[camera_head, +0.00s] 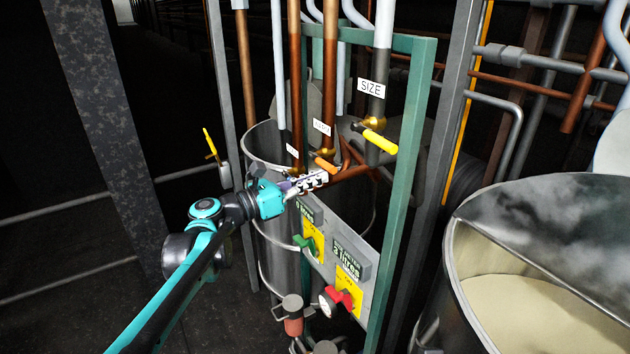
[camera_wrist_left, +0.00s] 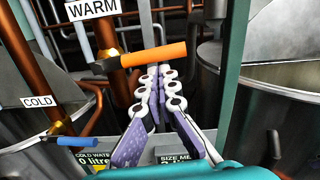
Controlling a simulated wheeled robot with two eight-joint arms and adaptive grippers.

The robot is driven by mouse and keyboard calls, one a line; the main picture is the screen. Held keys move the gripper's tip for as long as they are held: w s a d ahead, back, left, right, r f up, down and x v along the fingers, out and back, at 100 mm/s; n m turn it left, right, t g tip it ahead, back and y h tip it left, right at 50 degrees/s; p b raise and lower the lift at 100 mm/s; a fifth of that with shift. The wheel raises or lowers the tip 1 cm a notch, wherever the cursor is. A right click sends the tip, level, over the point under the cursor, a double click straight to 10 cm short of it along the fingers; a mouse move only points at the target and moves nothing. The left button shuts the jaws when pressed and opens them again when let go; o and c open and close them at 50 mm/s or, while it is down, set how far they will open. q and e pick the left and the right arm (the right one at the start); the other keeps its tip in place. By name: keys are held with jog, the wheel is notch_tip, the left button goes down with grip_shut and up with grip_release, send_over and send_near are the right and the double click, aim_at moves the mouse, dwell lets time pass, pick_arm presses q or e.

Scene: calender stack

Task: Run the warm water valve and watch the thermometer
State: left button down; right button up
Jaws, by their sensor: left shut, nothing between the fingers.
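The warm water valve has an orange lever handle (camera_head: 322,163), which lies crosswise in the left wrist view (camera_wrist_left: 155,54) below a WARM label (camera_wrist_left: 92,9). My left gripper (camera_head: 318,179) is shut and empty. In the left wrist view its fingertips (camera_wrist_left: 162,74) are just below the orange handle; whether they touch it I cannot tell.
A COLD valve with a blue handle (camera_wrist_left: 72,142) is at lower left in the wrist view. A yellow SIZE handle (camera_head: 380,142) is to the right. A green frame (camera_head: 408,160) stands close to the gripper. A large steel vat (camera_head: 470,262) is at right.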

aim_at(314, 157)
pick_arm(q)
jog(key=shift+s+r, duration=0.1)
jog(key=shift+r, duration=0.05)
jog(key=shift+r+n, duration=0.25)
jog(key=shift+n, duration=0.35)
jog(key=r+n, duration=0.1)
jog(key=n, duration=0.1)
jog(key=r+n+p, duration=0.1)
jog(key=r, duration=0.1)
jog(key=r+n, duration=0.1)
jog(key=n, duration=0.1)
jog(key=shift+w+a+r+n+y, duration=0.2)
jog(key=shift+w+a+n+y, duration=0.05)
jog(key=shift+w+n+y, duration=0.1)
jog(key=shift+r, duration=0.1)
dwell(0.5)
